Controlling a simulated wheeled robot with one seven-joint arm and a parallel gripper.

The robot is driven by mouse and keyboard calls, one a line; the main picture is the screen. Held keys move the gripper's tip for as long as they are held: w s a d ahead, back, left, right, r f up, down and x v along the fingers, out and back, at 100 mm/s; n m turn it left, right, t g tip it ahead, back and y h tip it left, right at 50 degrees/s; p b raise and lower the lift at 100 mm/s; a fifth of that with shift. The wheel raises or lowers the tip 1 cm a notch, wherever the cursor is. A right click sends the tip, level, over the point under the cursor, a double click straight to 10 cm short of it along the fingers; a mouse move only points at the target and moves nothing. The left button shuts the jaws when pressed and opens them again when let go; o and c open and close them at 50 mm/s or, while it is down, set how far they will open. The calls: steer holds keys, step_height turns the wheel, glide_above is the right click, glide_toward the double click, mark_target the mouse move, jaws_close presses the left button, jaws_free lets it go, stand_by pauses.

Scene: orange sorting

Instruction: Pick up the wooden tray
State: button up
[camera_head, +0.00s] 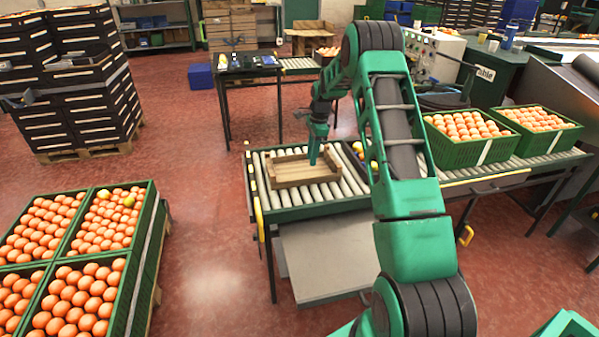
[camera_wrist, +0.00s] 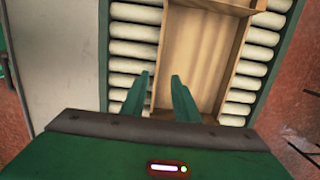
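The wooden tray (camera_head: 289,171) is a shallow light-brown box. It lies on the roller conveyor (camera_head: 345,188) in the head view and looks empty. My gripper (camera_head: 313,158) points down at the tray's right side. In the wrist view, the tray (camera_wrist: 208,50) fills the upper middle, over the white rollers. My gripper (camera_wrist: 162,77) is open there, with a green finger on each side of one tray wall in the picture. I cannot tell how deep the fingers are or whether they touch the wood.
Two green crates of oranges (camera_head: 466,152) (camera_head: 537,142) stand on the conveyor at right. Full crates (camera_head: 150,235) stand at lower left. Stacked black crates (camera_head: 75,105) are behind them. Small coloured items (camera_head: 358,149) lie just right of the tray. Red floor is clear left of the conveyor.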

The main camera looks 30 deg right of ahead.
glide_toward(307, 175)
steer(key=s+a+f, duration=0.1)
steer(key=f, duration=0.1)
steer(key=s+a+f, duration=0.1)
steer(key=s+f, duration=0.1)
steer(key=s+a+f, duration=0.1)
steer(key=a, duration=0.1)
steer(key=shift+s+f, duration=0.25)
steer(key=shift+f, duration=0.15)
steer(key=shift+c, duration=0.4)
jaws_close()
